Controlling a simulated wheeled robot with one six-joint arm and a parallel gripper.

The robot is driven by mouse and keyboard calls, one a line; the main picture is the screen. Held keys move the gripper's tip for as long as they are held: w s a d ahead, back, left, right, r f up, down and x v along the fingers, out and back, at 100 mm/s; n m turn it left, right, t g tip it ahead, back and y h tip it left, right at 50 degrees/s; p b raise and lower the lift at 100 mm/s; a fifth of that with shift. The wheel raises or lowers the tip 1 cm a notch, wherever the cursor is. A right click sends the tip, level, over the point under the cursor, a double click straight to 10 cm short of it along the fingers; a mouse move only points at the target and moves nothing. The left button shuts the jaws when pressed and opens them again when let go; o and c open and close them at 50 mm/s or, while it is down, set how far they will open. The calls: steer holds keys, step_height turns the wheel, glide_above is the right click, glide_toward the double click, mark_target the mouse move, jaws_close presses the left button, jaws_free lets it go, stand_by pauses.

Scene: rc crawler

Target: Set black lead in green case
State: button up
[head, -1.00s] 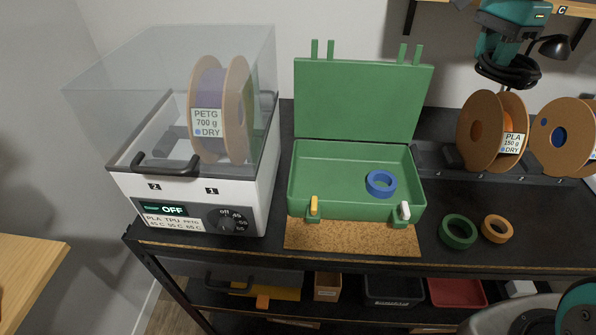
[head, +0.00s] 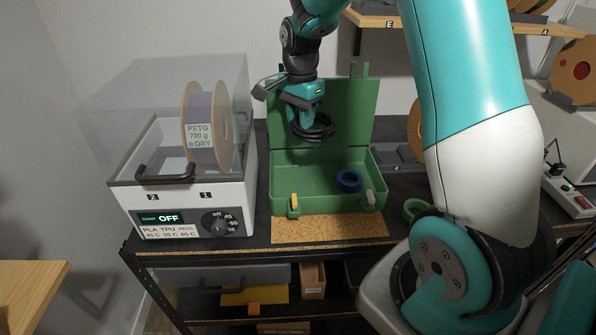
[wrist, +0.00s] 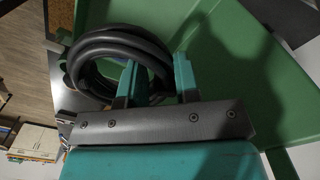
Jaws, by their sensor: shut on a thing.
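The black lead (head: 318,130) is a coiled black cable. My gripper (head: 301,120) is shut on it and holds it in front of the raised lid, above the case. In the wrist view the coil (wrist: 98,45) hangs between the two teal fingers (wrist: 158,78). The green case (head: 280,190) stands open on the bench, with its lid (head: 355,100) upright at the back. The case floor below the coil looks clear.
A dryer box (head: 190,178) with a clear cover and a PETG spool (head: 200,143) stands close left of the case. A cork mat (head: 330,229) lies in front. A green ring (head: 415,209) is partly hidden by my arm at the right.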

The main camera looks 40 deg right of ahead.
mark_target(300, 181)
step_height(300, 181, down, 17)
steer(key=p, duration=0.3)
steer(key=shift+r+p, duration=0.1)
steer(key=shift+p, duration=0.2)
steer(key=shift+f, duration=0.2)
steer(key=o, duration=1)
step_height(300, 181, up, 12)
steer(key=b, duration=0.3)
steer(key=shift+r+b, duration=0.2)
steer(key=shift+b, duration=0.15)
